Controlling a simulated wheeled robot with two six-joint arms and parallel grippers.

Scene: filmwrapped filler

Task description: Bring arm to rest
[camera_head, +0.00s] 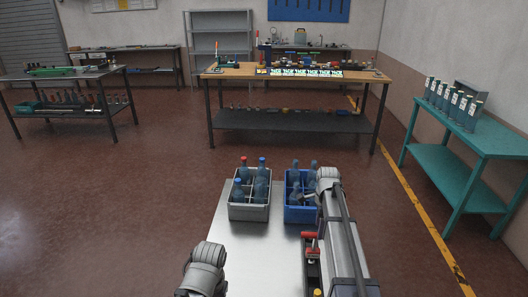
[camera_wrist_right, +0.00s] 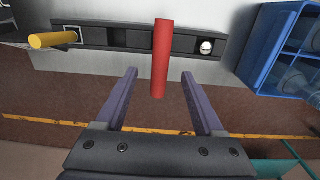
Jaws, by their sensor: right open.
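My right gripper (camera_wrist_right: 159,72) is open, its two fingers spread apart in the right wrist view. A red cylinder (camera_wrist_right: 161,45) shows between the fingers in that view; neither finger visibly touches it. Red also shows in the head view (camera_head: 310,236), beside my right arm. The red cylinder stands over a dark slotted holder (camera_wrist_right: 119,37). In the head view my right arm reaches forward over the right side of the metal worktop (camera_head: 245,255) and mostly hides its gripper. My left arm shows only in part at the bottom; its gripper is out of view.
A grey crate (camera_head: 248,213) and a blue crate (camera_head: 300,215), both holding bottles, stand at the worktop's far end. A teal table (camera_head: 465,140) with several bottles stands right. A wooden workbench (camera_head: 290,74) stands behind.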

